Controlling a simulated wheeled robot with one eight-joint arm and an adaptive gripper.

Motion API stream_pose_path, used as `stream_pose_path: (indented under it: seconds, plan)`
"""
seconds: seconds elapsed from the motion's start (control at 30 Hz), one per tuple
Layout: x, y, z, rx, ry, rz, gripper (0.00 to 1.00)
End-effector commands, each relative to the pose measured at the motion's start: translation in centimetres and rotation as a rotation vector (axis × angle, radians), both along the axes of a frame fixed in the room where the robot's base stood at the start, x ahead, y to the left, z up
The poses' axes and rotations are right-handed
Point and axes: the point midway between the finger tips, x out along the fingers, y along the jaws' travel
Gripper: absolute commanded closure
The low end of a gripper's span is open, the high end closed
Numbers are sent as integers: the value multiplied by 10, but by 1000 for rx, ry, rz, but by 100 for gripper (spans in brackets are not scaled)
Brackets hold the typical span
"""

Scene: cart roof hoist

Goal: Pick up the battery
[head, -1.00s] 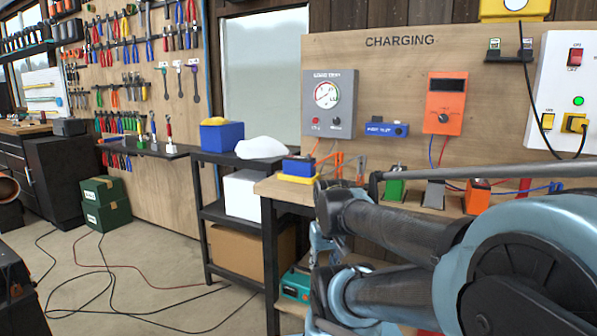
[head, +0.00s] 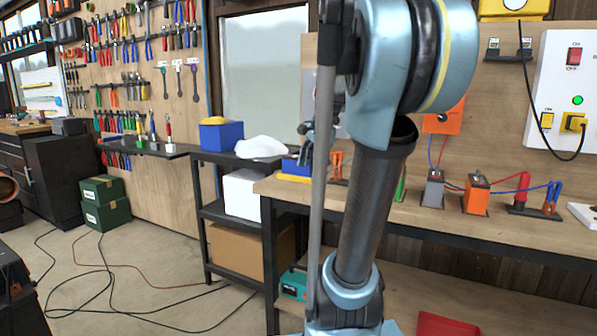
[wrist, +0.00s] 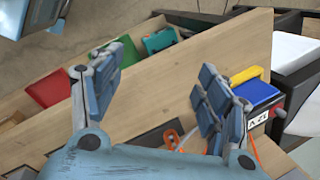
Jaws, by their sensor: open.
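A blue box that looks like the battery (head: 289,165) sits with a yellow piece (head: 293,179) at the left end of the wooden bench (head: 268,187). My gripper (head: 306,145) is beside and above it in the head view, and its fingers partly hide it. In the wrist view the blue battery (wrist: 254,93), with a white label, lies just right of my right finger. My gripper (wrist: 166,62) is open there, with its fingers wide apart and nothing between them but bare wood behind. The battery is outside the fingers; whether one touches it I cannot tell.
Orange clamps (head: 337,165) stand close right of the battery. Grey (head: 433,188) and orange (head: 476,195) blocks stand farther along the bench. A black shelf (head: 222,159) with a white bag (head: 262,147) is left of the bench. My arm hides part of the bench.

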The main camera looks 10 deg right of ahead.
Motion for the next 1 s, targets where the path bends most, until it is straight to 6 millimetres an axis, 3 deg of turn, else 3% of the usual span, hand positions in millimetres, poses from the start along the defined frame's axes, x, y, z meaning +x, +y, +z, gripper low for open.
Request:
stream_pose_path:
  seconds: [0.03,0.2,0.5,0.77,1.0]
  plan:
    - [19,-4,13,25,12,-74,31]
    - [76,-17,52,125,63,-350,31]
    - [161,-43,97,275,161,-765,31]
    - [188,-52,107,327,201,-904,31]
    - [197,-41,76,329,202,-909,31]
